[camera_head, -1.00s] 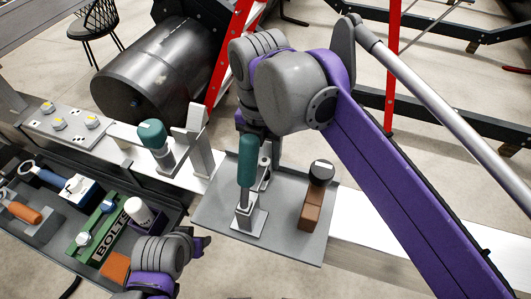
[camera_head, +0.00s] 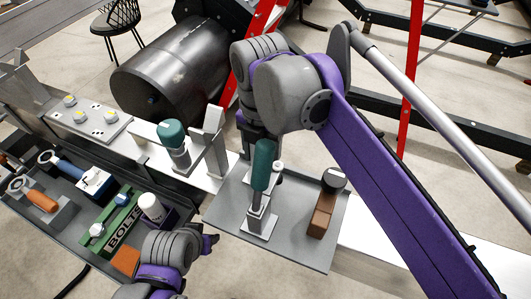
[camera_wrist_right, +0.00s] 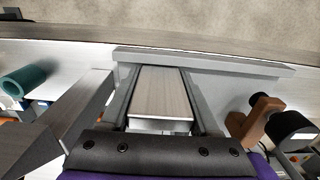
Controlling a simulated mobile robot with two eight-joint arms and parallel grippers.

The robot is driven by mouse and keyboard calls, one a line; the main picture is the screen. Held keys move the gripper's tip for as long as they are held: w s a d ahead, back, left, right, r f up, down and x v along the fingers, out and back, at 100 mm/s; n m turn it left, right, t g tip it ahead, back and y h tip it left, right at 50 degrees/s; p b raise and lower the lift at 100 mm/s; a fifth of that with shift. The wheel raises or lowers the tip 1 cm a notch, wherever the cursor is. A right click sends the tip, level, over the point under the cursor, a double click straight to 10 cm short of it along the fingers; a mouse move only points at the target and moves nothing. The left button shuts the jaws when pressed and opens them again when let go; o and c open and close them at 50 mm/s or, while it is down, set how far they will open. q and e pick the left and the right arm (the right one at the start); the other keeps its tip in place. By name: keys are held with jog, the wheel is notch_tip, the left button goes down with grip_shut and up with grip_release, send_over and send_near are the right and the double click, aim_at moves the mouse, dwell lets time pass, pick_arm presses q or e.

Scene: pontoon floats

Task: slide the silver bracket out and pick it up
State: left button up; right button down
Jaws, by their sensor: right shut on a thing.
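The silver bracket (camera_wrist_right: 160,95) shows in the right wrist view as a pale, flat metal piece between my right gripper's two grey fingers. My right gripper (camera_wrist_right: 161,100) is shut on it. In the head view the right gripper points down behind a teal-handled clamp (camera_head: 262,165), which hides most of the jaws and the held piece. A silver upright with a slanted rib (camera_head: 213,140) stands left of it on the rail. My left gripper (camera_head: 208,243) is at the lower middle, clear of the bracket; its finger gap cannot be made out.
A grey plate (camera_head: 225,210) carries the front clamp and a brown block with a black knob (camera_head: 322,208). Another teal-handled clamp (camera_head: 173,138) stands on the silver rail (camera_head: 385,242). A dark tray at left holds tools and a green BOLTS box (camera_head: 118,222).

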jog(key=shift+a, duration=0.25)
jog(key=shift+c, duration=0.2)
grip_release()
notch_tip(320, 180, up, 12)
dwell(0.5)
